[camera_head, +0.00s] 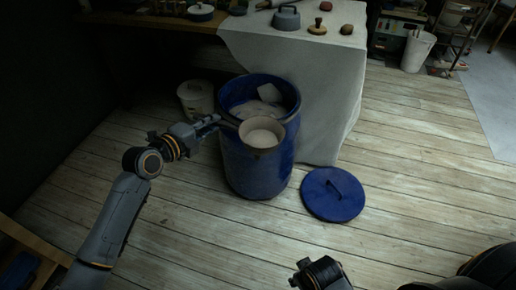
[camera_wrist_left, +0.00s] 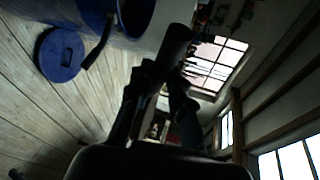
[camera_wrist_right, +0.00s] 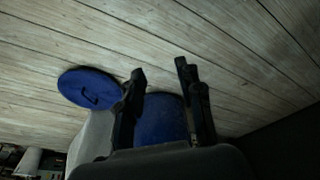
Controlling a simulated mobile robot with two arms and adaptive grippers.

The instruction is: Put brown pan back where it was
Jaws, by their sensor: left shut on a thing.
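The brown pan (camera_head: 262,138), with a pale inside, is at the front rim of the blue barrel (camera_head: 256,170) in the head view. I cannot tell whether it touches the rim. My left gripper (camera_head: 212,121) is shut on the pan's handle, to the left of the pan. The left wrist view shows the fingers closed around a dark handle (camera_wrist_left: 174,46). My right gripper (camera_wrist_right: 160,71) is open and empty in the right wrist view, with the blue barrel (camera_wrist_right: 160,118) beyond its fingers.
The barrel holds whitish material (camera_head: 258,108). A blue lid (camera_head: 325,200) lies on the floor to its right. A pale bucket (camera_head: 196,100) stands behind left. A cloth-covered table (camera_head: 325,75) behind bears a grey lidded pot (camera_head: 287,18) and small items.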

